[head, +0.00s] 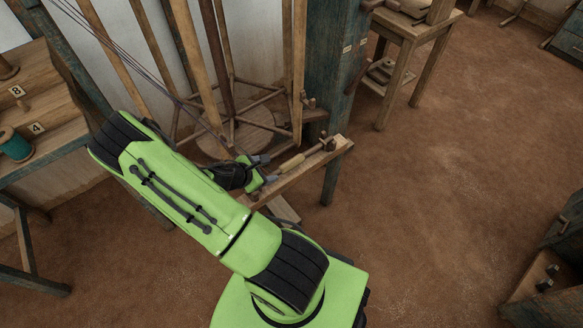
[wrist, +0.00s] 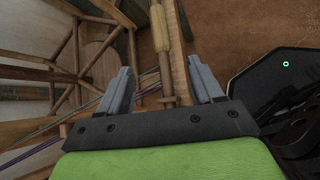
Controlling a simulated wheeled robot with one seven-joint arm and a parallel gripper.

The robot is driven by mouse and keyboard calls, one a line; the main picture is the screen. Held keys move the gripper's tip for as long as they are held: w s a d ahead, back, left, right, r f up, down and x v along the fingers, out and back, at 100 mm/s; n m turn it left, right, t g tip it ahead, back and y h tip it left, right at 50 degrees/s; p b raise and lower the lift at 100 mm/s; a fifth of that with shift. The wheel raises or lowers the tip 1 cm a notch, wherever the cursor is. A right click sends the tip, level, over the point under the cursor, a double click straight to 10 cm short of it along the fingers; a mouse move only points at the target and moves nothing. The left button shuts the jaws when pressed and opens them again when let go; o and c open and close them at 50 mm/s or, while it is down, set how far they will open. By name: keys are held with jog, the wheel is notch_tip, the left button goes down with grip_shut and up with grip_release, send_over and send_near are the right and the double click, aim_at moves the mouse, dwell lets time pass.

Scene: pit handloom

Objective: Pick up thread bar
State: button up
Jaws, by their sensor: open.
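A pale, turned wooden bar, which looks like the thread bar (head: 292,163), lies along a narrow wooden ledge (head: 318,161) beside the loom. In the wrist view the bar (wrist: 160,30) runs lengthwise up the picture. My gripper (head: 263,172) is at the near left end of the bar. In the wrist view my gripper (wrist: 160,66) is open, with one grey finger on each side of the bar and visible space between. The bar's near end is hidden behind the gripper's mount.
A round wooden frame (head: 244,143) with upright poles stands just behind the ledge. A dark blue post (head: 335,75) rises at the ledge's far end. Coloured threads (wrist: 40,139) cross the wrist view's lower left. The brown floor at right is mostly clear.

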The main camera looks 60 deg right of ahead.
aim_at(287, 165)
jog(key=b+x, duration=0.4)
jog(key=x, duration=1.1)
jog(key=shift+s+d+f+b, duration=0.1)
jog(key=shift+d+f+b, duration=0.2)
jog(key=shift+b, duration=0.05)
jog(key=shift+r, duration=0.1)
jog(key=shift+c, duration=0.2)
jog(key=c, duration=1.2)
